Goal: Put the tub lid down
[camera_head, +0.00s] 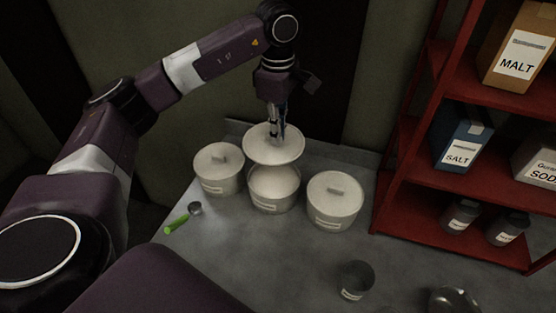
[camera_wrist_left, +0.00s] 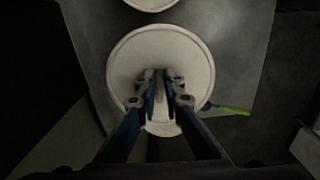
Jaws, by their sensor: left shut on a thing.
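The tub lid (camera_head: 274,150) is a round off-white disc, held a little above an open off-white tub (camera_head: 272,190) in the head view. My left gripper (camera_head: 276,134) comes down from above and is shut on the lid's handle. In the left wrist view the lid (camera_wrist_left: 188,60) fills the middle, with the left gripper's fingers (camera_wrist_left: 158,98) closed around its handle. The open tub shows pale contents under the lid. My right gripper is not in view.
Lidded tubs stand left (camera_head: 219,171) and right (camera_head: 334,200) of the open one. A green-handled scoop (camera_head: 178,223) lies at the counter's left. A red shelf (camera_head: 425,190) stands right. The grey counter (camera_head: 260,255) is clear in the middle.

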